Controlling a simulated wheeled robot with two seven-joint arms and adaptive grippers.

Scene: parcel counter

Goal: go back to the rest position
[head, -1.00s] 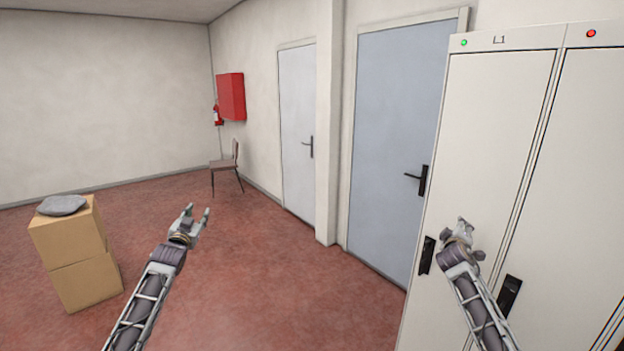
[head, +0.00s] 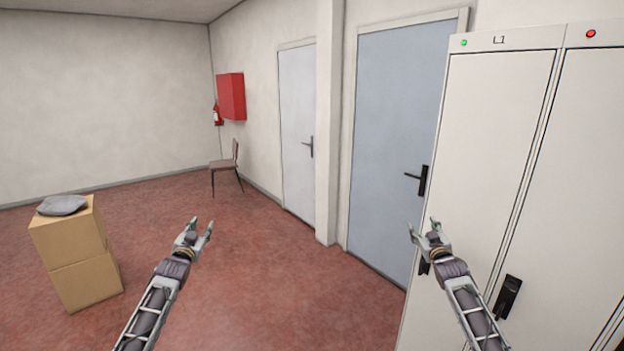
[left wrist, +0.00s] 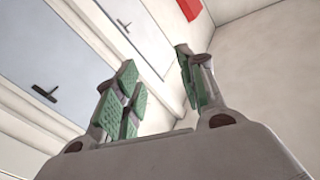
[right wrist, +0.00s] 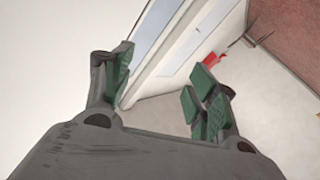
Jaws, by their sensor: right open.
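My left gripper (head: 200,228) is raised over the red floor in the middle of the head view. Its fingers stand apart with nothing between them, as the left wrist view (left wrist: 158,92) also shows. My right gripper (head: 424,229) is in front of the blue-grey door and the left edge of the locker. Its fingers are apart and empty; the right wrist view (right wrist: 162,92) shows the green pads with a clear gap. Neither gripper touches anything that I can see.
A white locker (head: 492,150) marked L1 stands close on the right, with dark handles (head: 508,296). Two stacked cardboard boxes (head: 85,283) with a grey item (head: 62,205) on top stand at left. A chair (head: 225,167) is far back. The floor between is clear.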

